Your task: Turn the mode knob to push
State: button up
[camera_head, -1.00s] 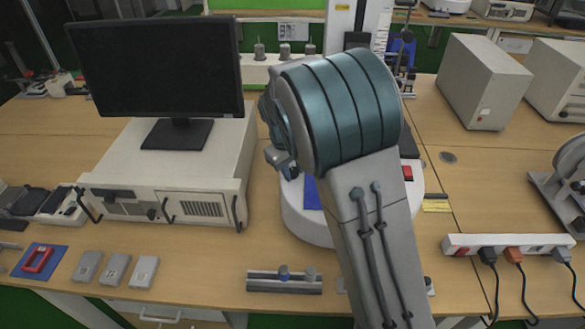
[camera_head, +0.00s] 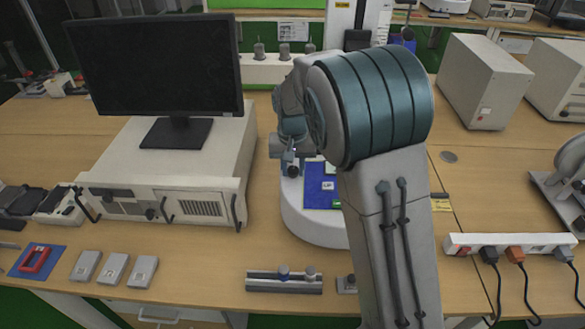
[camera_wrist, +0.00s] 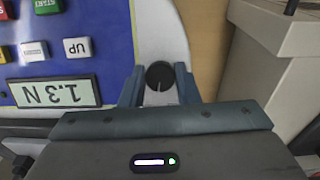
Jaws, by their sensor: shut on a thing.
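The mode knob (camera_wrist: 160,70) is a small round black knob on the pale edge of the tester, beside the blue control panel (camera_wrist: 95,50). A thin light line on the knob points toward the bottom of the wrist view. My gripper (camera_wrist: 159,78) has one finger on each side of the knob and is shut on it. In the head view my gripper (camera_head: 290,160) is at the left edge of the round white tester base (camera_head: 310,228), partly hidden by my arm. No push marking is readable by the knob.
The panel has coloured buttons and a display (camera_wrist: 55,92) reading 1.3 N upside down. A white instrument case (camera_head: 165,185) with a monitor (camera_head: 155,65) stands to the left. A power strip (camera_head: 510,243) lies to the right. A metal fixture (camera_head: 284,284) lies in front.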

jog(key=m+y, duration=0.1)
jog(key=m, duration=0.2)
jog(key=shift+m, duration=0.4)
jog(key=shift+r+b, duration=0.1)
jog(key=shift+b, duration=0.2)
jog(key=o, duration=1)
jog(key=shift+c, duration=0.2)
notch_tip(320, 180, up, 14)
jog(key=s+d, duration=0.1)
jog(key=shift+s+f, duration=0.1)
jog(key=shift+f, duration=0.1)
